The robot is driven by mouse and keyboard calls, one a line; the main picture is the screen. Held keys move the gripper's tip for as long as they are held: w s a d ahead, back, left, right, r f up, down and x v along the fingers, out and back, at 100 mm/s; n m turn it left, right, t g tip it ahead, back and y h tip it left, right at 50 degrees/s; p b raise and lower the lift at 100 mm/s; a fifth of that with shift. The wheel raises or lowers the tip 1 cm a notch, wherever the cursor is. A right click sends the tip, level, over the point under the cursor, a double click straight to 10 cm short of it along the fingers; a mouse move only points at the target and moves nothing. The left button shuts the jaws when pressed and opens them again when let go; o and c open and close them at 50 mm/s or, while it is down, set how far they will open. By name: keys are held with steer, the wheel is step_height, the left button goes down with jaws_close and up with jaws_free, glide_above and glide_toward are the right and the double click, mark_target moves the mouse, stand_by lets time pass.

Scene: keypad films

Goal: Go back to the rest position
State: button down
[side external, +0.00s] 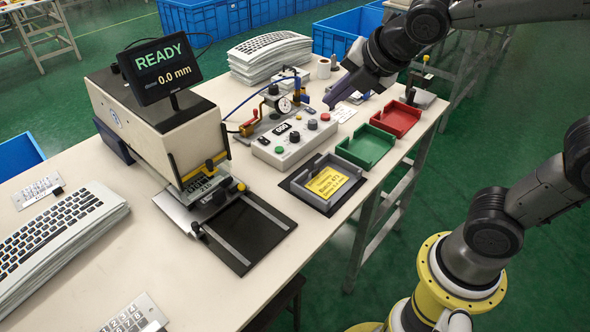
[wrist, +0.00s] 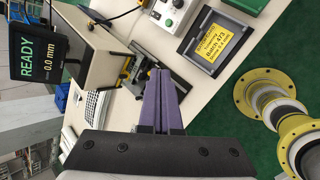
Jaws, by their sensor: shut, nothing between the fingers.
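My gripper (side external: 329,102) is raised above the far part of the table in the side external view, over the area behind the control box. Its purple fingers are closed together and hold nothing. In the wrist view the shut fingers (wrist: 157,73) reach up the middle of the picture. My arm comes in from the upper right of the side external view. No marker for a rest position shows.
A machine (side external: 160,125) with a READY 0.0 mm display (side external: 160,68) stands at left. A control box (side external: 290,142), a grey tray with a yellow label (side external: 327,183), a green tray (side external: 365,147) and a red tray (side external: 395,118) line the table. Keyboard films (side external: 55,240) lie stacked.

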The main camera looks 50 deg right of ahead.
steer(key=s+f+m+g, duration=0.1)
steer(key=s+f+m, duration=0.1)
steer(key=s+m, duration=0.6)
steer(key=s+d+f+m+g, duration=0.1)
steer(key=s+f+m, duration=0.1)
steer(key=s+m, duration=0.6)
steer(key=m, duration=0.6)
steer(key=shift+d+y, duration=0.2)
steer(key=shift+y, duration=0.1)
